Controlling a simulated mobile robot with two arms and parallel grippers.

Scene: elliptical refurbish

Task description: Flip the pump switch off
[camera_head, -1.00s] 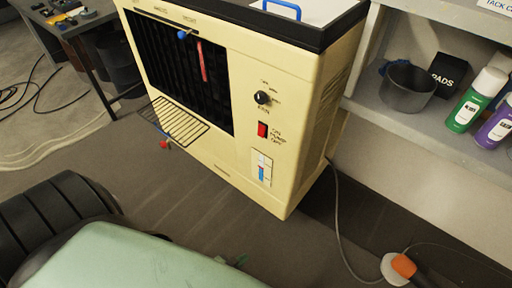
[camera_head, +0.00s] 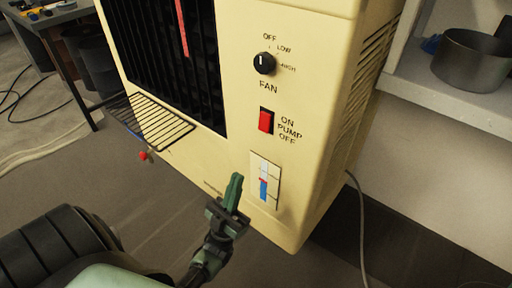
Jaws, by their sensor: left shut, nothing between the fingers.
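The red pump switch (camera_head: 266,120) is a rocker on the front of the cream-coloured cooler (camera_head: 240,150). The label beside it reads ON, PUMP, OFF from top to bottom. I cannot tell clearly which way the rocker is tilted. My left gripper (camera_head: 234,186) is shut and empty, pointing up in front of the lower panel. In the picture it is below and a little left of the switch, apart from it. My right gripper is not in view.
A black fan knob (camera_head: 264,63) sits above the switch. A white, blue and red level strip (camera_head: 264,181) is below it. A wire rack (camera_head: 150,120) juts out at left. A shelf with a grey pot (camera_head: 472,62) stands at right, and a cable (camera_head: 361,220) hangs behind the cooler.

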